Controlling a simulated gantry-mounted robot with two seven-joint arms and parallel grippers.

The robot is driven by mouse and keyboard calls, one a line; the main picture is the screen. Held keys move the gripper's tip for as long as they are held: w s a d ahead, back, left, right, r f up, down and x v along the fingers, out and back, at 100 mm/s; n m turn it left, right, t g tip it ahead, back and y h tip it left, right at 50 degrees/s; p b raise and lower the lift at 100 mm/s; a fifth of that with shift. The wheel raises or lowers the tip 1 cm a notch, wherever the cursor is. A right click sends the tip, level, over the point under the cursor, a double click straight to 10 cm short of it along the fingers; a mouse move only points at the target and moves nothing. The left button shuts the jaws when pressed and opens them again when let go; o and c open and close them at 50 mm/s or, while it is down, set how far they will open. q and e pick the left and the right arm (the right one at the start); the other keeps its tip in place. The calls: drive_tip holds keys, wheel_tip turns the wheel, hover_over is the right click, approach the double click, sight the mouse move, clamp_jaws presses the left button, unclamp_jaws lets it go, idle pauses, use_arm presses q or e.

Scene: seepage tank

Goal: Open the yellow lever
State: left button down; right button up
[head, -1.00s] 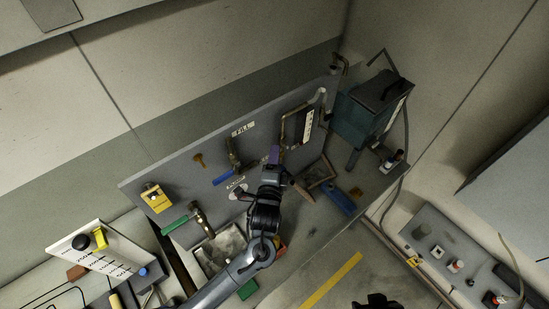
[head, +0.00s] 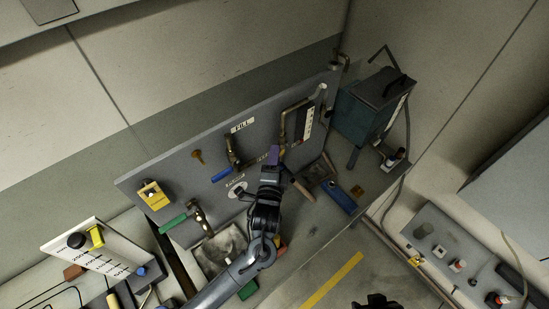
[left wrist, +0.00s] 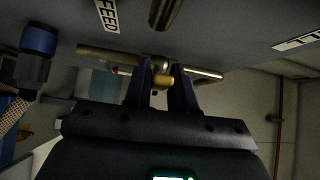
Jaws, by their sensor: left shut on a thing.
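My left gripper (head: 273,152) reaches up to the grey panel (head: 175,165), just right of the blue-handled valve (head: 222,174). In the left wrist view its two dark fingers (left wrist: 165,88) are closed around a small yellow piece, which I take to be the yellow lever (left wrist: 163,82). It sits at a brass pipe fitting below the FEED label (left wrist: 107,17). The gripper hides most of the lever in the head view, so its angle cannot be told. A dark part at the bottom edge, probably my right gripper (head: 375,301), is too cut off to read.
A green-handled valve (head: 175,222) and a yellow box (head: 153,194) are at the panel's left. A blue block (head: 341,197) and a wooden-looking piece (head: 301,190) lie to the right of my arm. A teal machine (head: 365,112) stands at the back right.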

use_arm(q)
drive_tip(key=shift+w+d+f+n+t+y+b, duration=0.1)
drive_tip(key=shift+f+n+t+y+b, duration=0.5)
drive_tip(key=shift+b, duration=1.25)
drive_tip(key=shift+w+d+f+n+t+y+b, duration=0.15)
drive_tip(key=shift+f+n+t+b, duration=0.45)
drive_tip(key=shift+n+b, duration=0.95)
drive_tip(key=shift+w+d+f+n+t+y+b, duration=0.1)
drive_tip(key=shift+f+n+t+y+b, duration=0.45)
drive_tip(key=shift+b, duration=1.6)
drive_tip(key=shift+r+t, duration=0.25)
drive_tip(key=c, duration=1)
unclamp_jaws()
drive_tip(key=shift+s, duration=0.1)
drive_tip(key=v, duration=1)
drive_tip(key=shift+s+a+f, duration=0.1)
drive_tip(key=shift+s, duration=0.2)
drive_tip(key=shift+c, duration=0.3)
